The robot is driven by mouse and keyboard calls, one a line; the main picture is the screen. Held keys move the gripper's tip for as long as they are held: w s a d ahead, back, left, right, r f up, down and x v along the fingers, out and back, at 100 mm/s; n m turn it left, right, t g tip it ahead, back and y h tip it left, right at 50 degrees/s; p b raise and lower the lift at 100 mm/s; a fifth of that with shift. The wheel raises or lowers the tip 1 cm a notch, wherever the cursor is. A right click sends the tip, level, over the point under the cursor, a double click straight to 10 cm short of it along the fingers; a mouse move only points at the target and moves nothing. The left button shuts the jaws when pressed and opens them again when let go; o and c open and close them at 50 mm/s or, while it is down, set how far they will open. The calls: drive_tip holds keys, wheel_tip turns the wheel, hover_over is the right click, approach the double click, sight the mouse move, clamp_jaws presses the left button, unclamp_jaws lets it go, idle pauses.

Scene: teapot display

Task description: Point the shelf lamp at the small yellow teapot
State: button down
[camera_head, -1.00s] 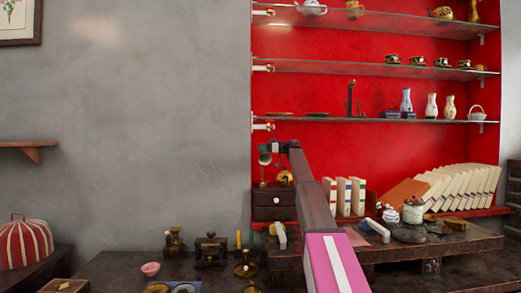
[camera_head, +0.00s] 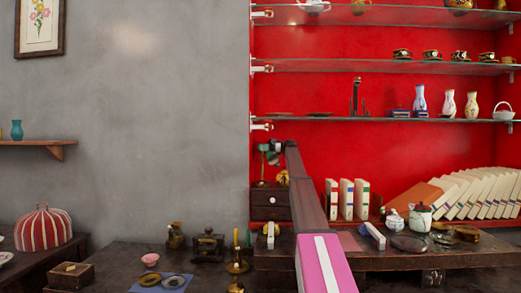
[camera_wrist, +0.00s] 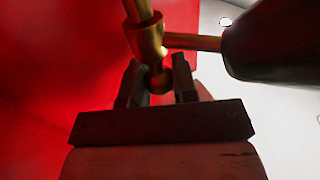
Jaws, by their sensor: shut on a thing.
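In the wrist view, my gripper (camera_wrist: 158,78) is shut on a brass joint of the shelf lamp (camera_wrist: 147,38). The lamp's dark shade (camera_wrist: 275,40) reaches off to the upper right. In the head view, the lamp (camera_head: 271,158) shows small beside my gripper (camera_head: 277,147), above a dark drawer chest. A small yellow-gold object (camera_head: 283,178) sits on that chest, partly behind my arm. I cannot tell whether it is the yellow teapot. A gold vessel (camera_head: 459,4) on the top shelf is cut off by the frame.
Glass shelves (camera_head: 385,66) with cups and vases cross the red alcove. Books (camera_head: 347,198), a white pot (camera_head: 394,219) and a lidded jar (camera_head: 419,215) stand right of my arm. The dark drawer chest (camera_head: 270,204) stands close to it. Brass candlesticks (camera_head: 237,262) stand on the left table.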

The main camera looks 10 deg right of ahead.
idle(0.4)
drive_tip(key=c, duration=0.9)
unclamp_jaws()
drive_tip(key=shift+s+t, duration=0.1)
drive_tip(key=shift+t, duration=0.2)
